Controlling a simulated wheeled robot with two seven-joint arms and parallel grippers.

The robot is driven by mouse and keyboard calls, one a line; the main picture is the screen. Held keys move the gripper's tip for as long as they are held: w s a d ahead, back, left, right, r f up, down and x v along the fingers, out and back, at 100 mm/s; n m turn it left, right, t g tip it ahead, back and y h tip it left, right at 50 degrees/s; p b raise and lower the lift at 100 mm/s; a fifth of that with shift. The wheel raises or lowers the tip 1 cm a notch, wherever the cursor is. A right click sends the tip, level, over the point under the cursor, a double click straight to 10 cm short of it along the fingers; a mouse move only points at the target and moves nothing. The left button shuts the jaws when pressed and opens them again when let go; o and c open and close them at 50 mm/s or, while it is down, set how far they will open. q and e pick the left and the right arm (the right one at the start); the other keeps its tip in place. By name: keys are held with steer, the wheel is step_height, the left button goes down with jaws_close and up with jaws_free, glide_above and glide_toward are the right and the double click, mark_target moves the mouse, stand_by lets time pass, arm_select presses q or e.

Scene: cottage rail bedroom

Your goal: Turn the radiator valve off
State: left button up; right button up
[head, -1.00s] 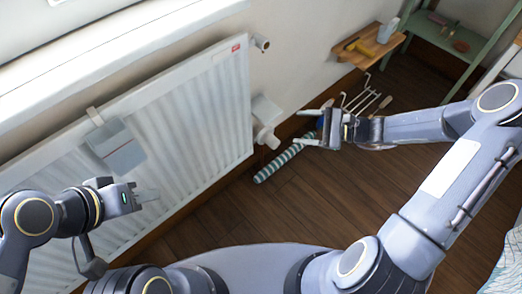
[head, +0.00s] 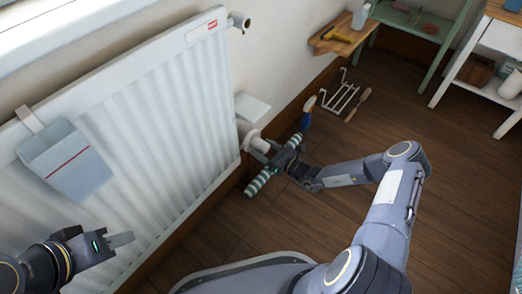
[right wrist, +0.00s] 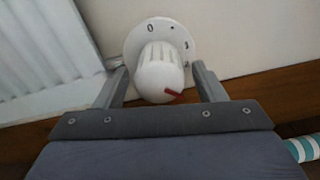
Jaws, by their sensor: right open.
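The white radiator (head: 165,115) hangs on the wall at the left in the head view. Its valve knob (head: 259,144) sits at the lower right end. In the right wrist view the white knob (right wrist: 160,78) has a ribbed body, a red mark at its lower right, and a dial plate (right wrist: 172,30) with a "0" and other marks behind it. My right gripper (right wrist: 160,85) is open, with one finger on each side of the knob; I cannot tell whether they touch it. My left gripper (head: 122,240) is in front of the radiator at lower left, away from the valve; its jaw opening is unclear.
A white rack (head: 340,97) and a blue-handled tool (head: 308,112) are by the wall. A grey pouch (head: 64,160) hangs on the radiator.

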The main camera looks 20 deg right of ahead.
steer(key=shift+w+a, duration=0.45)
steer(key=shift+w, duration=0.15)
arm_select(q)
steer(key=shift+f, duration=0.3)
arm_select(e)
steer(key=c, duration=1)
arm_select(q)
steer(key=shift+r, duration=0.1)
